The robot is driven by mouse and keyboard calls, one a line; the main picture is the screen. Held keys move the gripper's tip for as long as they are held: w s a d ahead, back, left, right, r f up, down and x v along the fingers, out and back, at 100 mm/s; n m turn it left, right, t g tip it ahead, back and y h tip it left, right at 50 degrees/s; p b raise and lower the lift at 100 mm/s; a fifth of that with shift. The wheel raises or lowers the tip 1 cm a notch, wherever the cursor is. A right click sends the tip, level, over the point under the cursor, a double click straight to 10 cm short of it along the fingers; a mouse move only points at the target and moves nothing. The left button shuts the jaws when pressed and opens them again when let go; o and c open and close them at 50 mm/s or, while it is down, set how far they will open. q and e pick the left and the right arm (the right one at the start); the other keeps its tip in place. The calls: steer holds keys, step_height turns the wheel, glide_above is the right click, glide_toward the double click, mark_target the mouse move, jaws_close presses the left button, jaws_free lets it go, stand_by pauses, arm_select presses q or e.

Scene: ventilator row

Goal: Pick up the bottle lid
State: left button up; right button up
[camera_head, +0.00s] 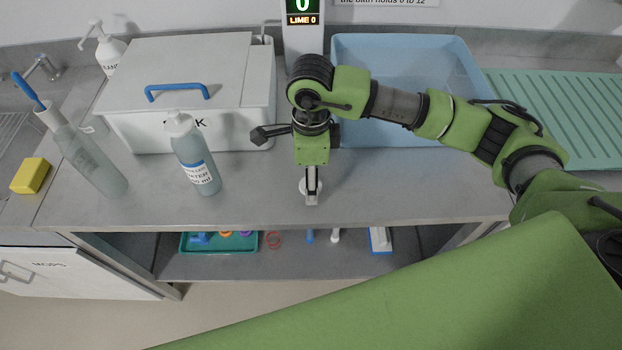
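A small white round piece (303,187), which looks like the bottle lid, lies on the grey counter right at the fingertips of my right gripper (311,196). The gripper points down in front of it and hides most of it. The fingers are seen nearly edge-on, so I cannot tell whether they are open, shut or touching it. A translucent grey bottle (195,155) with a blue-banded label stands on the counter to the left; its top looks pale, and I cannot tell if it is capped. My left gripper is not in view.
A white box (225,113) with a blue handle stands behind the bottle. A clear cylinder (93,165) with a blue-handled brush is at left, beside a yellow sponge (30,176). A blue basin (440,75) sits behind my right arm. The counter's front edge is close to the gripper.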

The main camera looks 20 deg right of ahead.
steer(key=shift+f, duration=0.2)
steer(key=shift+c, duration=0.3)
steer(key=c, duration=0.8)
steer(key=shift+r, duration=0.1)
